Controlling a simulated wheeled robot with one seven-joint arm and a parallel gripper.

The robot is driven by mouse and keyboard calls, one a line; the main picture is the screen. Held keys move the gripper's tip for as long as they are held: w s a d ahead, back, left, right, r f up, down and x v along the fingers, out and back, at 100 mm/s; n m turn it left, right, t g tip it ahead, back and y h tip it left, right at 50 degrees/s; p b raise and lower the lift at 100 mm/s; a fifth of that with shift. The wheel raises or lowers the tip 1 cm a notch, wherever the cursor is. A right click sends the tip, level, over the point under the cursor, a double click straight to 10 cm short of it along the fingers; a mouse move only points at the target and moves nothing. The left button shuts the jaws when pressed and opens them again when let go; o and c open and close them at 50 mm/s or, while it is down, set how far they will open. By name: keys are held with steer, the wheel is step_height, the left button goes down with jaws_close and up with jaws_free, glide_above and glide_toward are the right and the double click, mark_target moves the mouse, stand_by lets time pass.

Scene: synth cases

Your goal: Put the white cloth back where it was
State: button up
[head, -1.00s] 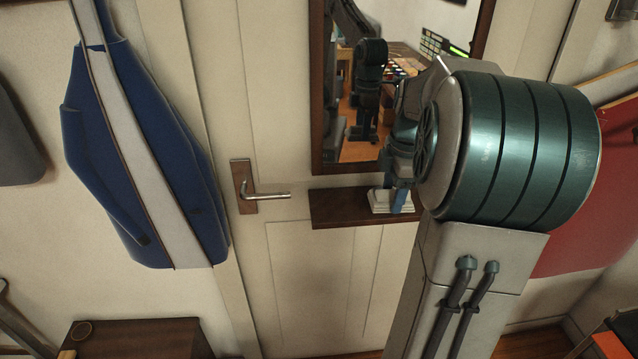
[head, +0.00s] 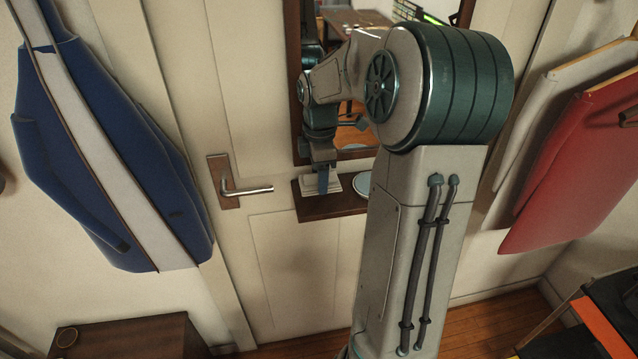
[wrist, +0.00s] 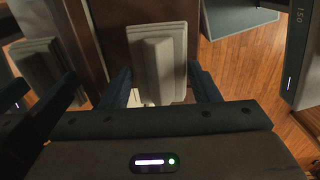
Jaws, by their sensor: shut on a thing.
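The white cloth (head: 309,187), a small folded pale stack, is at the left part of the brown shelf (head: 335,207) under the mirror. My gripper (head: 323,188) points down and is shut on it. In the wrist view, the cloth (wrist: 158,52) sits between the two dark fingers of my gripper (wrist: 161,80), with the shelf edge (wrist: 108,35) beside it. I cannot tell whether the cloth touches the shelf or hangs just above it.
A round pale disc (head: 363,182) lies on the shelf to the right of the cloth, partly hidden by my arm. The mirror (head: 297,110) stands close behind. A door handle (head: 245,189) juts out at left. A blue case (head: 100,150) and red panel (head: 575,160) flank the door.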

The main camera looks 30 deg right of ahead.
step_height(320, 180, down, 4)
steer(key=shift+f+p, duration=0.1)
steer(key=shift+p, duration=0.25)
steer(key=o, duration=0.9)
